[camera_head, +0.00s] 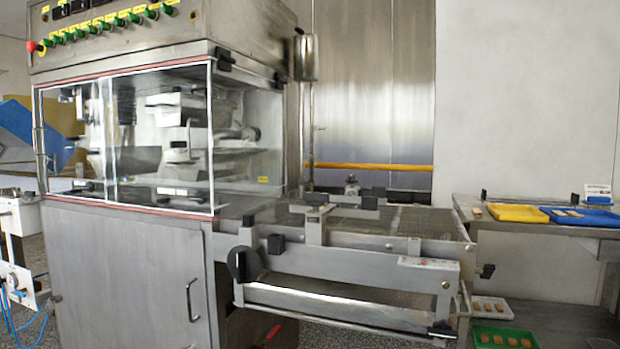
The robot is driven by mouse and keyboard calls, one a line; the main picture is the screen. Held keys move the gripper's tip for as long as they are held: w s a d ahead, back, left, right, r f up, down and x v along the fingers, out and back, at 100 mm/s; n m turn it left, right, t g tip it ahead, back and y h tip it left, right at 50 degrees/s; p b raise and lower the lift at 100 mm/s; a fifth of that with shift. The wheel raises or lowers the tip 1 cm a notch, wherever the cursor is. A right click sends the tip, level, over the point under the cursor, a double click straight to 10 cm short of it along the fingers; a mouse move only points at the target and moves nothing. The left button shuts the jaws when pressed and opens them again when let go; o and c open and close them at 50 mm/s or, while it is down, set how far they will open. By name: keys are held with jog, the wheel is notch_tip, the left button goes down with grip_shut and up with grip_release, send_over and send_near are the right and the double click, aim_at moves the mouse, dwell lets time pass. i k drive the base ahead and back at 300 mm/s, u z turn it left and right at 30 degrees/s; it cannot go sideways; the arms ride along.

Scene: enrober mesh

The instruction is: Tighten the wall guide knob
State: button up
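The steel enrober machine (130,265) fills the left and middle, with a mesh conveyor (425,222) running out to its right. Guide bars and a bracket (316,226) stand over the mesh. A small dark knob (351,180) sits on top of the guide bars. I cannot tell which is the wall guide knob, or whether any is loose. My gripper is not in view.
A steel side table (540,228) at the right holds a yellow tray (517,213) and a blue tray (582,217). A green tray (503,337) with several brown pieces sits lower down. A large black handwheel (240,264) and the lower rail stick out at the front.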

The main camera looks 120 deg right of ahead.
aim_at(351, 180)
jog(key=z, duration=0.1)
jog(key=i, duration=0.15)
jog(key=z, duration=3.05)
